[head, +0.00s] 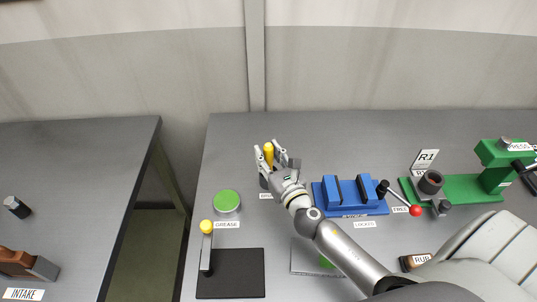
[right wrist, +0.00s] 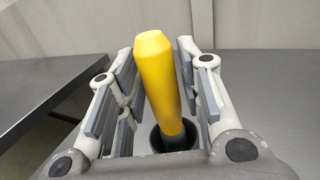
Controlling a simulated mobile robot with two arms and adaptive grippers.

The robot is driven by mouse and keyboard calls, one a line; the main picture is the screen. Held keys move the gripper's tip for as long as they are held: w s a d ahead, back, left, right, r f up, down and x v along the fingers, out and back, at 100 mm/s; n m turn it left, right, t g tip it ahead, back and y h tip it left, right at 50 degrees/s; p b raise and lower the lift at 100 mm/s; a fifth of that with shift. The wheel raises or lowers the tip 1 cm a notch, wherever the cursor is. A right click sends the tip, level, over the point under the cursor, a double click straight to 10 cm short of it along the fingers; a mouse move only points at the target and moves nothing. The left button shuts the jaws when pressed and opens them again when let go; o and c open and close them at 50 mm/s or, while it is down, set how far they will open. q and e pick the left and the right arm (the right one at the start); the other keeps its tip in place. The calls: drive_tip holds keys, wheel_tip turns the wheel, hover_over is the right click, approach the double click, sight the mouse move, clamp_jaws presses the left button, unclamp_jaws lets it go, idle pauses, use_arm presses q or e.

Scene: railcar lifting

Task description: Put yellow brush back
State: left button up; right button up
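The yellow brush (head: 268,153) stands upright with its lower end in a dark round holder (head: 264,183) on the grey table. In the right wrist view, the yellow handle (right wrist: 163,90) rises out of the black cup (right wrist: 157,140), leaning slightly; its lower end is hidden inside. My right gripper (head: 270,151) is around the handle with its fingers spread on both sides. In the right wrist view, the right gripper's finger pads (right wrist: 160,85) stand apart, with a clear gap on the left and a narrower one on the right. My left gripper is not in view.
A green-topped grease tin (head: 227,202) stands left of the holder. A blue fixture (head: 349,193) and green press (head: 480,180) stand right. A separate table (head: 80,180) lies left across a gap.

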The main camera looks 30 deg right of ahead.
drive_tip(key=shift+o, duration=0.2)
drive_tip(key=shift+f, duration=0.15)
drive_tip(key=s+r+b, duration=0.1)
drive_tip(key=s+b, duration=0.2)
drive_tip(key=s, duration=0.8)
drive_tip(key=shift+a, duration=0.35)
